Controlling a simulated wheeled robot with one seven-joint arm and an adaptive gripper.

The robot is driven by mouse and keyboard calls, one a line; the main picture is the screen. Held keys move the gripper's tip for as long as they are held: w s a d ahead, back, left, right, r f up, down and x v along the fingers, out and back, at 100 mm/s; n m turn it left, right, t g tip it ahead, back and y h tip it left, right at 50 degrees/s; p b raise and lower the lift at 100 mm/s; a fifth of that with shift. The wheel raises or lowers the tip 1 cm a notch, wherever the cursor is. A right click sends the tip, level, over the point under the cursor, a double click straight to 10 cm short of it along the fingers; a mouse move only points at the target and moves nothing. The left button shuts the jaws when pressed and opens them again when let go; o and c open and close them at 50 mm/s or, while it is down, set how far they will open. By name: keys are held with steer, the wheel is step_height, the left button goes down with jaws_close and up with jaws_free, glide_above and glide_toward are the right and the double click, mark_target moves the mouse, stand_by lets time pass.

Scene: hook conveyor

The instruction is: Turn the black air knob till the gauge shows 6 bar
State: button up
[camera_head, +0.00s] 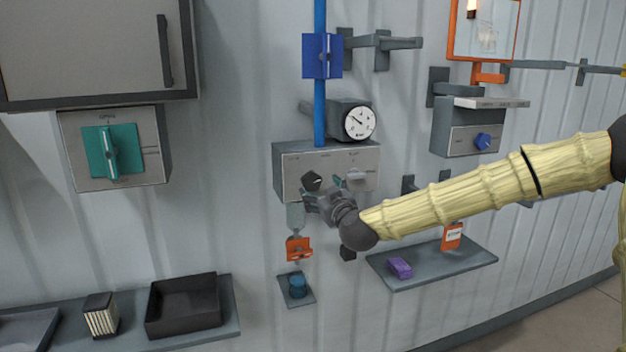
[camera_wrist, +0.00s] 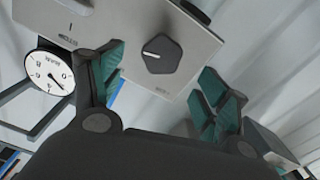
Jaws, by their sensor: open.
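The black air knob (camera_head: 311,181) is on the front of a grey box on the wall. In the wrist view the many-sided knob (camera_wrist: 162,55) shows a white mark. My gripper (camera_head: 326,189) is in front of the box, close to the knob. In the wrist view its teal-padded fingers (camera_wrist: 163,88) are spread, with the knob between and beyond them; I cannot tell whether they touch it. The round white gauge (camera_head: 358,122) is above the box, its needle pointing up-left; the gauge also shows in the wrist view (camera_wrist: 49,76). Its numbers are too small to read surely.
A pale lever (camera_head: 357,176) is right of the knob on the same box. A blue pipe (camera_head: 319,110) with a blue valve (camera_head: 322,55) rises above. An orange clip (camera_head: 299,248) is below. A shelf (camera_head: 432,265) holds a purple block (camera_head: 400,267). A teal switch (camera_head: 110,152) is at left.

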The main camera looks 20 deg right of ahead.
mark_target(313, 182)
steer(key=shift+w+a+p, duration=0.15)
steer(key=shift+w+p, duration=1.55)
steer(key=shift+w, duration=2.05)
steer(key=c, duration=1)
steer(key=shift+c, duration=0.2)
